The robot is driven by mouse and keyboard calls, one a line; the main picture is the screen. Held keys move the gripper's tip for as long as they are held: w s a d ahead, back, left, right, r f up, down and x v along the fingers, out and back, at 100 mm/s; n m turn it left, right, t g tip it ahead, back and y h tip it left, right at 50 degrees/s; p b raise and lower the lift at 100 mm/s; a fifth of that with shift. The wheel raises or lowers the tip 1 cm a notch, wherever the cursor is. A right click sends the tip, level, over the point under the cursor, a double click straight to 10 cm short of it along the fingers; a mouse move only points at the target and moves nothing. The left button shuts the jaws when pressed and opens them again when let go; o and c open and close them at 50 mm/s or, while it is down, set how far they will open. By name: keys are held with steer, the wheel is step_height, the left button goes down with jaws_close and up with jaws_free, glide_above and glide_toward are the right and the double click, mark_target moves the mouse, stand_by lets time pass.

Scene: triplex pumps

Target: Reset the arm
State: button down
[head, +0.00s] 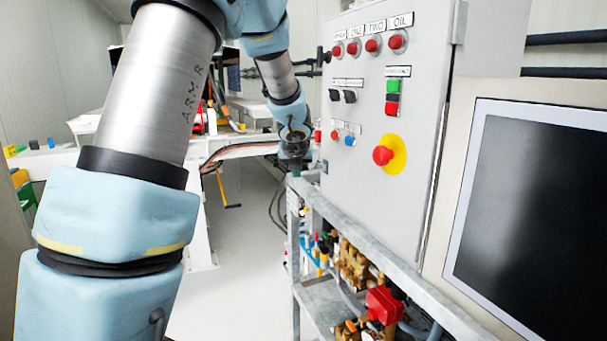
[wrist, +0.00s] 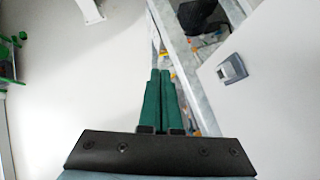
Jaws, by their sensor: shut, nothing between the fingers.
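My gripper (wrist: 160,74) shows in the wrist view as two dark green fingers lying side by side against a black mounting plate. They are shut with nothing between them. In the head view my arm crosses the left and upper middle, and its dark far end hangs beside the left edge of the grey control cabinet (head: 418,180). The fingertips are too small to make out clearly there. In the wrist view the fingers point along a metal frame edge, over the pale floor.
The cabinet carries red buttons, a yellow-backed emergency stop (head: 384,156) and a green-red switch (head: 392,98). Below it, a metal frame (head: 375,256) holds brass valves and a red part (head: 384,304). A dark screen (head: 545,215) is at right.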

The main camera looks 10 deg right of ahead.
steer(key=a+r+p, duration=0.3)
steer(key=a+r, duration=0.2)
steer(key=s+a+f+n+g+y+b, duration=0.2)
steer(key=s+a+f+n, duration=0.35)
steer(key=a+n, duration=0.45)
steer(key=s+a+f+n+g+b, duration=0.1)
steer(key=s+a+f+n, duration=0.3)
steer(key=s+n, duration=0.6)
steer(key=s+a+f+n+g+b, duration=0.1)
steer(key=s+a+f+n+g, duration=0.3)
steer(key=s+n, duration=0.7)
steer(key=n, duration=0.6)
steer(key=shift+s+f+n, duration=0.25)
steer(key=shift+n, duration=0.05)
